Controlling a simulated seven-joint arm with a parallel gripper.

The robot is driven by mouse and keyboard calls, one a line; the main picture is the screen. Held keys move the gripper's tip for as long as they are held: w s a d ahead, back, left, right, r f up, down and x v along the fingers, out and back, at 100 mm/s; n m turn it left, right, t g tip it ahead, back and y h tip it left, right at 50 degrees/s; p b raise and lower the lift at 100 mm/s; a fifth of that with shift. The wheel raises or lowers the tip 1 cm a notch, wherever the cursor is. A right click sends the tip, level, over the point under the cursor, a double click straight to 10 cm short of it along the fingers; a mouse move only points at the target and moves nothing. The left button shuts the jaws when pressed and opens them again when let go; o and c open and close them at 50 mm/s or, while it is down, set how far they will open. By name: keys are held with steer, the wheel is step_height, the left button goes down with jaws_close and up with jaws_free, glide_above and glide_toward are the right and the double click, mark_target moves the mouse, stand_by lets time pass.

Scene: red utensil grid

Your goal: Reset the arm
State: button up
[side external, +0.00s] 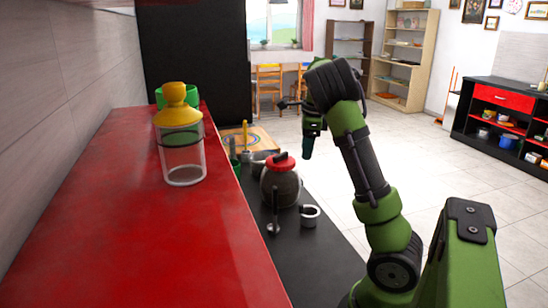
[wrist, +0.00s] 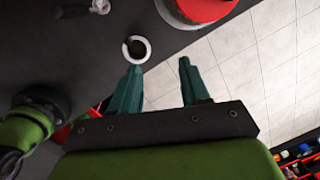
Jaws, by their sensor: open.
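My gripper (side external: 308,143) hangs in the air to the right of the dark counter in the side external view, fingers pointing down. In the wrist view my gripper (wrist: 158,77) shows two teal fingers held apart with nothing between them. A small cup with a white rim (wrist: 136,49) lies just beyond the left finger in that view. The same cup (side external: 310,215) stands on the dark counter (side external: 290,260) in the side external view, apart from the gripper.
A dark jar with a red lid (side external: 281,185) and a spoon (side external: 273,215) are on the counter. A clear jar with a yellow top (side external: 182,155) stands on the red shelf (side external: 130,230) at left. Open floor (side external: 470,180) lies right of the arm.

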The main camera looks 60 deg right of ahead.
steer(key=w+a+f+n+t+y, duration=0.1)
steer(key=w+a+n+t+y, duration=0.15)
steer(key=a+n, duration=1.55)
steer(key=s+a+r+n+t, duration=0.1)
steer(key=s+a+n, duration=0.3)
steer(key=a, duration=0.5)
steer(key=s+a+r+n+t, duration=0.2)
steer(key=s+a+n, duration=0.2)
steer(key=a, duration=0.4)
steer(key=shift+a+r+n, duration=0.35)
steer(key=shift+r+n, duration=0.05)
steer(key=shift+n, duration=0.3)
steer(key=shift+s, duration=0.1)
